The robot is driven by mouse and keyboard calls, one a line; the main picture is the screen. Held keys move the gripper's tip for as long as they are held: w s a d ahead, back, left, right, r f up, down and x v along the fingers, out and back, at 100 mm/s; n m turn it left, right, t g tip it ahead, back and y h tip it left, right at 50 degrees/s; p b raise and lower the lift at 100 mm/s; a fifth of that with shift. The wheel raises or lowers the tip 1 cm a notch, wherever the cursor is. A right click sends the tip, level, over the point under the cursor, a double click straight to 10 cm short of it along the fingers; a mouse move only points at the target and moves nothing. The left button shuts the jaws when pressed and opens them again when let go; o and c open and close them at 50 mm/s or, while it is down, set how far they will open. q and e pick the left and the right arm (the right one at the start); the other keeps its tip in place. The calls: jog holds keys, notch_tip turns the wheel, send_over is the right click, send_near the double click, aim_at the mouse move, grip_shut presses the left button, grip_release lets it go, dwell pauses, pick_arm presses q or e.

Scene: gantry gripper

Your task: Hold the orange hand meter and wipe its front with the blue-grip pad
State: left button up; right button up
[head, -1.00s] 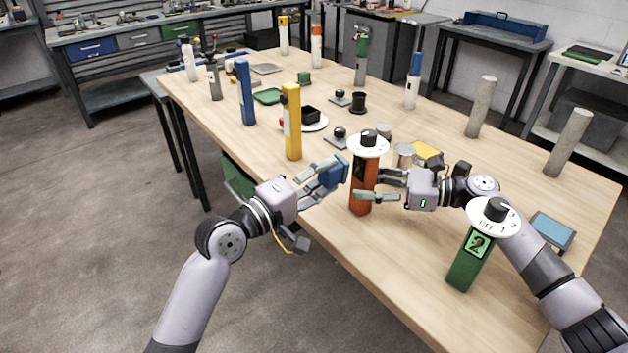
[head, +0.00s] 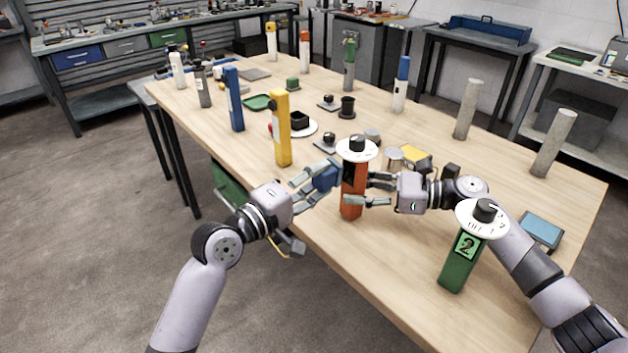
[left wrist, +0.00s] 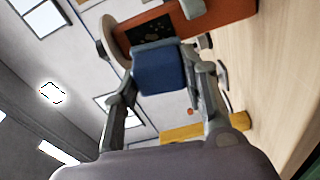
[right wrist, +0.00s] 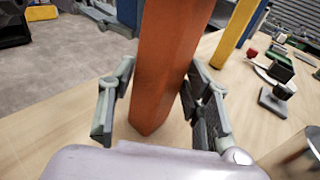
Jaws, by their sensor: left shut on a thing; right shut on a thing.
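The orange hand meter (head: 353,192) has a white dial disc (head: 357,149) with a black knob on top. It stands upright at the front of the wooden table. My right gripper (head: 362,189) is shut around its body from the right; the right wrist view shows the orange body (right wrist: 165,70) between the fingers. My left gripper (head: 314,178) is shut on the blue-grip pad (head: 326,178), just left of the meter. In the left wrist view the blue grip (left wrist: 160,68) is close to the meter's dark front panel (left wrist: 155,32); I cannot tell if they touch.
A green meter with a 2 label (head: 460,262) stands at the front right. A yellow post (head: 281,130) and a blue post (head: 234,100) stand to the left. A flat blue-topped box (head: 540,230) lies at right. The front table strip is mostly clear.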

pick_arm(q)
jog(key=shift+w+d, duration=0.45)
jog(key=shift+d, duration=0.15)
jog(key=shift+s, duration=0.1)
jog(key=shift+s+d, duration=0.55)
jog(key=shift+s, duration=0.25)
jog(key=shift+s+d, duration=0.5)
jog(key=shift+s, duration=0.3)
jog(key=shift+d, duration=0.15)
jog(key=shift+w+a, duration=0.35)
jog(key=shift+w, duration=0.3)
jog(key=shift+w+a, duration=0.35)
jog(key=shift+w, duration=0.25)
jog(key=shift+w+a, duration=0.35)
jog(key=shift+w, duration=0.3)
jog(key=v, duration=0.9)
jog(key=shift+w+a, duration=0.3)
jog(key=shift+w, duration=0.05)
